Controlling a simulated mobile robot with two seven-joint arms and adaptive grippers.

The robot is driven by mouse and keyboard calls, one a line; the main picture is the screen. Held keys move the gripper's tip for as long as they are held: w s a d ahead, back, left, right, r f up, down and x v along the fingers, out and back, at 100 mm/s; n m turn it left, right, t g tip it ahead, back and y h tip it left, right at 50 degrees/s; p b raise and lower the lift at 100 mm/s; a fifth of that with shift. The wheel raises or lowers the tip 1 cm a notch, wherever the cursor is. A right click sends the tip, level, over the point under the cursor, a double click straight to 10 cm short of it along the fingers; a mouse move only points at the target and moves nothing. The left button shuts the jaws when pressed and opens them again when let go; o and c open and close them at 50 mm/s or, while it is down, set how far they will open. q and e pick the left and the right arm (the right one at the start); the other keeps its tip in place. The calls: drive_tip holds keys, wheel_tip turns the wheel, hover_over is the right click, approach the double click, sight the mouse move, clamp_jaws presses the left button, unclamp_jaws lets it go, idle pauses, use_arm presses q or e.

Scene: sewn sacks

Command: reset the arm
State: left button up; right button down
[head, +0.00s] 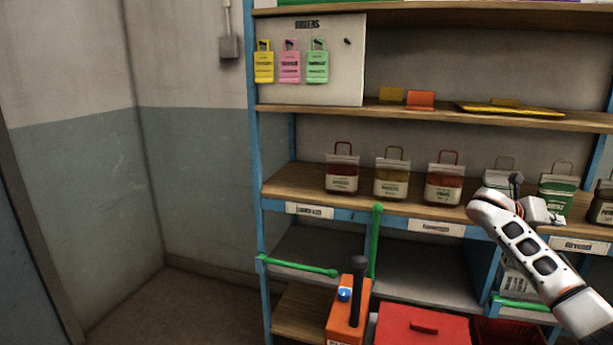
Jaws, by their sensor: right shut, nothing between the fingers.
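My right arm comes in from the lower right and bends in front of the shelf. My right gripper (548,213) is small in view near the middle shelf's edge, in front of the green sack. It is shut and empty. My left gripper is not in view.
A blue-framed shelf unit (255,180) holds several sewn sacks with handles, among them a red one (342,176), a yellow one (390,182) and a green one (556,196). An orange box (346,322) and red box (422,327) stand low. Floor at left is clear.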

drive_tip(key=s+d+r+g, duration=0.1)
drive_tip(key=s+d+r, duration=0.15)
drive_tip(key=d, duration=0.35)
drive_tip(key=a+f+m+t+y, duration=0.2)
drive_tip(key=a+f, duration=0.3)
drive_tip(key=f, duration=0.7)
drive_tip(key=a+f+m+t+y, duration=0.1)
drive_tip(key=a+f+t, duration=0.25)
drive_tip(key=f, duration=0.75)
drive_tip(key=s+a+f+m+t+y, duration=0.1)
drive_tip(key=s+a+f+m+y, duration=0.2)
drive_tip(key=a+f, duration=0.4)
drive_tip(key=s+a+f+m+t+y, duration=0.1)
drive_tip(key=s+a+f+y, duration=0.3)
drive_tip(key=f, duration=0.6)
drive_tip(key=s+a+f+m+y, duration=0.3)
drive_tip(key=s+a+f+m, duration=0.3)
drive_tip(key=s+a, duration=0.65)
drive_tip(key=s+a+m+y, duration=0.5)
drive_tip(key=s+a, duration=0.4)
drive_tip(key=s, duration=0.5)
drive_tip(key=w+a+r+m+t, duration=0.1)
drive_tip(key=a+m, duration=0.4)
drive_tip(key=a, duration=0.7)
drive_tip(key=shift+w+m+t, duration=0.3)
drive_tip(key=shift+m+t, duration=0.05)
drive_tip(key=shift+m, duration=0.05)
